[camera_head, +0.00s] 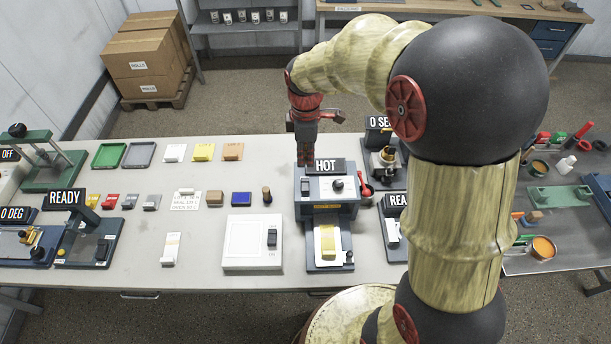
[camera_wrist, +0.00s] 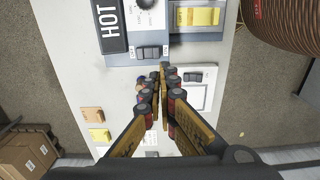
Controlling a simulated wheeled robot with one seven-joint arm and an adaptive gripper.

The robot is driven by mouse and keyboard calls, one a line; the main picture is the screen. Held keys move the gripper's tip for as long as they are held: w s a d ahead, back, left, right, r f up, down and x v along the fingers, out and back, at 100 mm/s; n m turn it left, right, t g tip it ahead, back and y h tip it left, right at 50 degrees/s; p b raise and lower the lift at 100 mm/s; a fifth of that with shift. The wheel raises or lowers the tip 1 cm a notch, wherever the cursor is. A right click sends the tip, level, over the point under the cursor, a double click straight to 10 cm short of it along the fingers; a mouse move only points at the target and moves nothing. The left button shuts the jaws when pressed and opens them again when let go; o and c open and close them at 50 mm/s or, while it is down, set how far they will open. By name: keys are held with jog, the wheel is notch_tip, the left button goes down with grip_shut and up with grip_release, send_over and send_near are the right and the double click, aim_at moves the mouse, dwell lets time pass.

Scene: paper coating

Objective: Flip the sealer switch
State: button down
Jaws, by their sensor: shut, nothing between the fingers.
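The sealer (camera_head: 338,208) is a grey-blue machine near the middle of the table, with a HOT sign (camera_head: 313,166) at its back. Its black rocker switch (camera_wrist: 152,52) sits on the pale top panel near the edge, beside a round dial (camera_wrist: 146,4); the switch also shows left of the dial in the head view (camera_head: 305,187). My gripper (camera_head: 307,164) points down at the sealer's back left corner. In the wrist view my gripper (camera_wrist: 163,75) is shut and empty, its fingertips just short of the switch in the picture. I cannot tell its height above the panel.
A white box (camera_head: 248,250) with its own black switch stands left of the sealer. A red-handled item (camera_head: 365,190) and a device under a 0 SEC sign (camera_head: 380,160) stand close on the right. Small coloured blocks and trays lie to the left on the table (camera_head: 200,275).

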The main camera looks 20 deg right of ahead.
aim_at(306, 191)
notch_tip(306, 191, down, 14)
jog(key=shift+r, duration=0.2)
jog(key=shift+b, duration=0.3)
jog(key=shift+s+f+t+b, duration=0.25)
jog(key=shift+f+t+b, duration=0.35)
jog(key=shift+b, duration=0.35)
jog(key=shift+r, duration=0.2)
jog(key=shift+w, duration=0.15)
jog(key=shift+r+p, duration=0.8)
jog(key=shift+r, duration=0.05)
